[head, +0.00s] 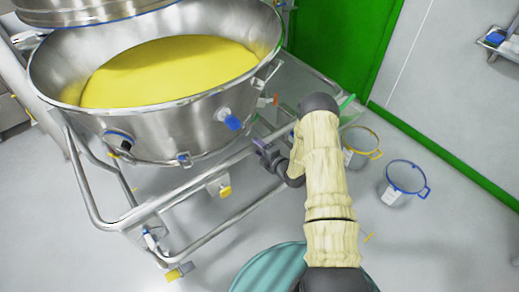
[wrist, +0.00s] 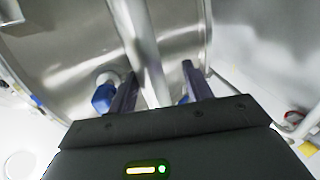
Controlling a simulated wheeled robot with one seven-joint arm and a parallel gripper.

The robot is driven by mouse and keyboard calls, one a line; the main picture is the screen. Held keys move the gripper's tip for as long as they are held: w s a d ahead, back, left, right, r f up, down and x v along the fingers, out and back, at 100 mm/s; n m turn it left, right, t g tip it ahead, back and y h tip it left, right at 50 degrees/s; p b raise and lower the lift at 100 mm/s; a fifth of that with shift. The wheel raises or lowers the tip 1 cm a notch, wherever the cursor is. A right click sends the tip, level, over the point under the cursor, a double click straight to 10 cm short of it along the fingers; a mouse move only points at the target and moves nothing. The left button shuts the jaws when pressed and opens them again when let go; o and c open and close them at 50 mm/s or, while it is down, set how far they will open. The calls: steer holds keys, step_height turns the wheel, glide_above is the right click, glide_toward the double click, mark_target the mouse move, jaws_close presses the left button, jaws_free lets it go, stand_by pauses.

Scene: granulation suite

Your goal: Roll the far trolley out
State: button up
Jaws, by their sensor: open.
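A steel trolley carries a wide round bowl (head: 165,125) of yellow powder at the left of the head view. Its tubular frame has a rail (head: 205,190) along the near side, and a castor with a yellow pedal (head: 180,271) shows at the bottom. My gripper (head: 266,156) is at the right end of this rail, partly hidden by my arm. In the wrist view my gripper (wrist: 158,84) is open, with a steel tube (wrist: 146,45) running between its two fingers. Contact with the tube cannot be told. Whether this is the far trolley cannot be told.
A bucket with a yellow rim (head: 361,147) and one with a blue rim (head: 404,180) stand on the floor right of my arm. A green door (head: 345,42) and a wall with a green skirting (head: 445,158) lie behind. Grey floor is clear at the lower left.

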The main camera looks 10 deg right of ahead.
steer(key=v, duration=1.7)
steer(key=shift+s+b, duration=0.2)
steer(key=shift+b, duration=0.2)
